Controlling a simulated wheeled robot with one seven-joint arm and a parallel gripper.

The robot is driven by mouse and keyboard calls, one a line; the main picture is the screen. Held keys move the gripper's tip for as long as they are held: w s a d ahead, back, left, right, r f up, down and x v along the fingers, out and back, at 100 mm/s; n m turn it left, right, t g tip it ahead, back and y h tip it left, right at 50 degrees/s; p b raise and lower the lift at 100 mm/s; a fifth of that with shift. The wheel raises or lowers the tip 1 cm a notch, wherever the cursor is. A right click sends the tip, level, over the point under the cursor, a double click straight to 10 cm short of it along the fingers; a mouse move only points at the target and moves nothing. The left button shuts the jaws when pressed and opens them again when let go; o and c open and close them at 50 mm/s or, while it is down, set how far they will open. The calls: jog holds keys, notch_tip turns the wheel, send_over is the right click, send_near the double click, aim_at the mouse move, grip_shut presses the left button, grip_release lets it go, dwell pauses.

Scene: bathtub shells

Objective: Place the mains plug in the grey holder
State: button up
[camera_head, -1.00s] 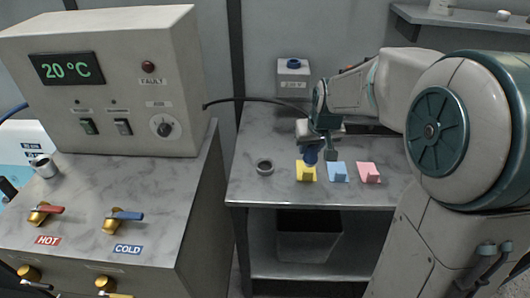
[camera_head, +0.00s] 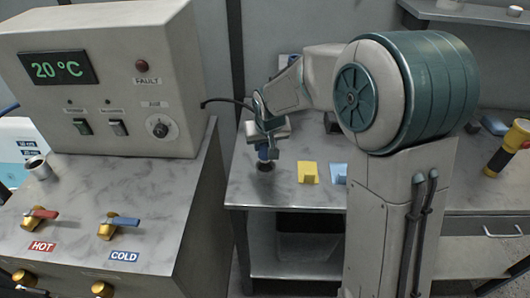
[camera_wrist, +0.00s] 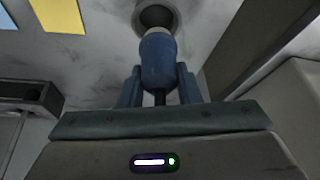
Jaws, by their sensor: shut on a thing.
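The blue mains plug (camera_head: 263,153) is between the jaws of my gripper (camera_head: 266,142), which points down over the table. It also shows in the wrist view (camera_wrist: 160,62), where my gripper (camera_wrist: 158,86) has a finger on each side of it. The grey holder (camera_wrist: 154,13) is a round, hollow ring on the table, at the top of the wrist view. The plug's far end overlaps the ring's near edge there. In the head view the holder (camera_head: 265,167) is directly below the plug and mostly hidden. I cannot tell whether the plug has entered it.
Bare table (camera_head: 242,180) lies left of the holder.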

aim_at(265, 153)
jog(key=shift+f, duration=1.95)
jog(key=shift+f, duration=0.2)
jog(key=o, duration=1)
jog(key=shift+r, duration=0.15)
